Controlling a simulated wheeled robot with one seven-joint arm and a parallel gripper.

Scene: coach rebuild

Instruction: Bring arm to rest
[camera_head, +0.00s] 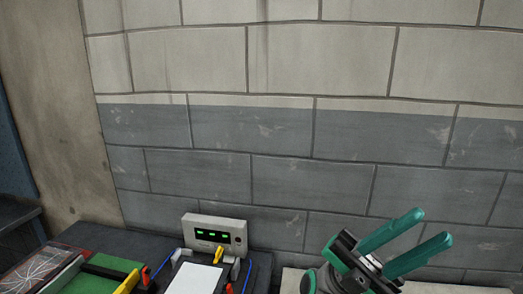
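My gripper (432,226) is at the lower right of the head view, in front of the block wall. Its two teal fingers point up and to the right. They stand apart with a clear gap between them, and nothing shows in the gap. The dark wrist part below them is partly cut off by the bottom edge of the picture. Most of my arm is out of view.
A grey block wall (300,140) fills the back. A pale box with green displays (213,234) stands on a dark bench at lower centre, behind a white panel (195,279) with coloured clips and leads. A green board (105,268) lies left. Space around the fingers looks free.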

